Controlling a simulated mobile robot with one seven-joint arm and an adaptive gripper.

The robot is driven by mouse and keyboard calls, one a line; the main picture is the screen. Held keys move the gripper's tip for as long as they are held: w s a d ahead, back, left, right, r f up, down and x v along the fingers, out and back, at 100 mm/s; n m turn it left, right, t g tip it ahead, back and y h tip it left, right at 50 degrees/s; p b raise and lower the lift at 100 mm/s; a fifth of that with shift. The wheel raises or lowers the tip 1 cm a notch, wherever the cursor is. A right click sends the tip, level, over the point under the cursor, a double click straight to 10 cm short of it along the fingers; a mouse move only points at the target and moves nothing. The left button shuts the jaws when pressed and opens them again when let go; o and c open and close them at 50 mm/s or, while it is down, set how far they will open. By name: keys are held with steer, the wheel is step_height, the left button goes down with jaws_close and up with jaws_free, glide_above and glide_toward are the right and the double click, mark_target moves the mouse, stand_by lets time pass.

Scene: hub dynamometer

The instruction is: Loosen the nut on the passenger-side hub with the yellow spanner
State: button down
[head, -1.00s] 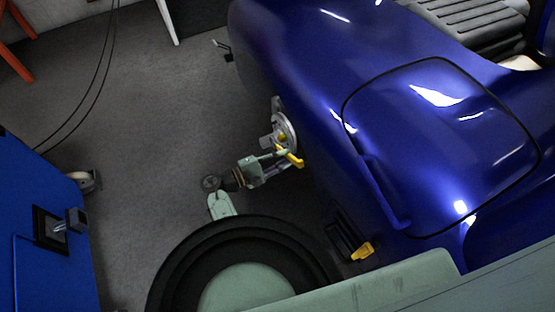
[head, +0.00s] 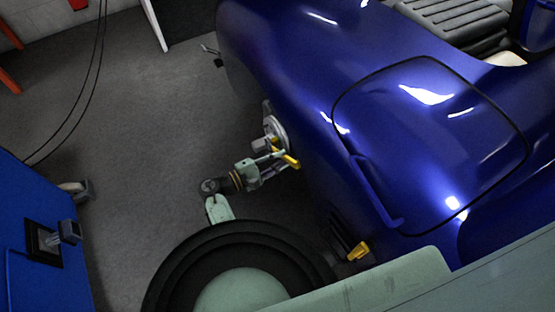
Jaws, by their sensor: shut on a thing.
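The hub (head: 275,131) is a silvery disc at the side of the blue car, left of the bodywork. The yellow spanner (head: 289,159) shows as a short yellow piece just below the hub. My gripper (head: 271,161) is shut on the spanner, close to the hub. The nut is too small to make out, and I cannot tell whether the spanner sits on it.
The blue car (head: 400,130) fills the right side. A blue cabinet (head: 30,235) stands at the lower left. A black and yellow object (head: 356,250) lies low beside the car. Cables (head: 92,95) hang at the upper left. Grey floor (head: 150,130) left of the hub is clear.

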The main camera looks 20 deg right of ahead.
steer(key=shift+w+d, duration=0.25)
steer(key=shift+d, duration=0.85)
steer(key=shift+r, duration=0.1)
steer(key=r+p, duration=0.1)
steer(key=w+r+n+p, duration=0.1)
steer(key=p, duration=0.1)
steer(key=shift+w+a+r+n, duration=0.1)
steer(key=shift+w+a+n, duration=0.05)
steer(key=shift+w+n, duration=0.15)
steer(key=shift+w+a+r+n, duration=0.1)
steer(key=shift+w+r+n, duration=0.05)
steer(key=shift+w+n, duration=0.3)
steer(key=shift+p, duration=0.3)
steer(key=shift+w+a+r+n+p, duration=0.2)
steer(key=shift+w+r+n+p, duration=0.45)
steer(key=shift+r+p, duration=0.05)
steer(key=shift+w+a+r+n+p, duration=0.15)
steer(key=shift+w+r+n+p, duration=0.15)
steer(key=shift+w+n, duration=0.45)
